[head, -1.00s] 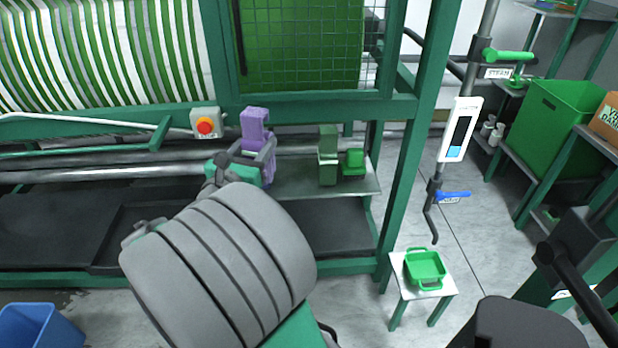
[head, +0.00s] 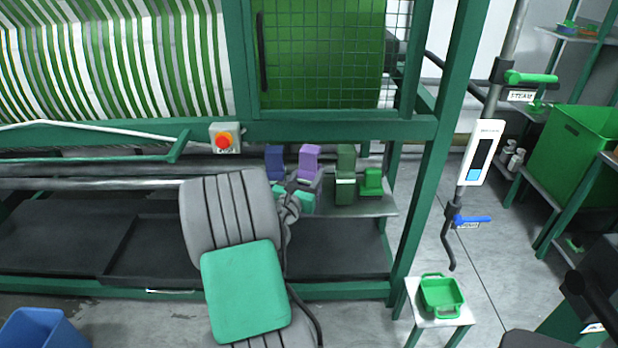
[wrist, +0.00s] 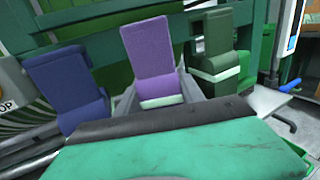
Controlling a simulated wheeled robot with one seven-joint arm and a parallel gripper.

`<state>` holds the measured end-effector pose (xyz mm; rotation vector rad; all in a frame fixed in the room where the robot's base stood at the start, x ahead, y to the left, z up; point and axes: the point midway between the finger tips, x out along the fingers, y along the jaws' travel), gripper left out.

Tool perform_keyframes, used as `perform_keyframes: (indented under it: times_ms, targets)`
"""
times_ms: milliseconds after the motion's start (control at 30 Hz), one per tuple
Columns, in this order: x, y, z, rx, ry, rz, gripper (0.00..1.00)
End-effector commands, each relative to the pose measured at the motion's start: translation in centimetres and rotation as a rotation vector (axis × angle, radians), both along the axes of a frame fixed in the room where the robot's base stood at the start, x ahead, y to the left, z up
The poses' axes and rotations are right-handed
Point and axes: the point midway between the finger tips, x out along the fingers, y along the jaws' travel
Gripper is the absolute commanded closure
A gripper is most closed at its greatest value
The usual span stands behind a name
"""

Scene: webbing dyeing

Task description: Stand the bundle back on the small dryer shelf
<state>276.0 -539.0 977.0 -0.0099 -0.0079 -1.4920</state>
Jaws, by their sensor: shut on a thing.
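The purple bundle (head: 309,160) is upright between the grey jaws of my gripper (head: 305,182), over or on the small dryer shelf (head: 372,206). In the wrist view the purple bundle (wrist: 153,55) leans slightly and shows a pale band low down, with the jaws shut on it. Its foot is hidden behind my gripper, so I cannot tell whether it touches the shelf. A dark blue bundle (head: 275,162) stands just left of it. A dark green bundle (head: 346,165) with a pale band stands just right.
A bright green bundle or block (head: 371,183) stands right of the dark green one, near the shelf's right end. A red button box (head: 224,138) is at the left. The green frame post (head: 440,150) rises at the right. A green tray (head: 441,295) sits on a small stool.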

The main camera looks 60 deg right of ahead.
Motion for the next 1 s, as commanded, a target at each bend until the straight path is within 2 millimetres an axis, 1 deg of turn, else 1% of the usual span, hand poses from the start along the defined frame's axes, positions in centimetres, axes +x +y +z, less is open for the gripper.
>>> perform_keyframes:
  times_ms: [33, 233, 333, 367, 600, 633, 833, 900, 967, 1000]
  targets:
    - [0.1, 0.0, -0.3, -0.004, -0.001, 0.001, 1.00]
    - [0.1, 0.0, -0.1, -0.004, -0.002, 0.000, 1.00]
    - [0.1, 0.0, -0.5, -0.003, -0.001, 0.000, 1.00]
    - [0.0, 0.0, -0.6, -0.003, -0.001, 0.000, 0.54]
    - [0.0, 0.0, -0.5, -0.003, -0.001, 0.000, 0.34]
    - [0.0, 0.0, -0.5, -0.003, -0.001, 0.000, 0.33]
    - [0.0, 0.0, -0.4, -0.003, -0.001, 0.000, 0.33]
    - [0.0, 0.0, -0.1, -0.004, -0.002, 0.000, 0.33]
    - [0.1, 0.5, -0.2, -0.002, -0.001, 0.002, 0.33]
    - [0.1, 1.2, -0.3, -0.001, -0.001, 0.003, 0.33]
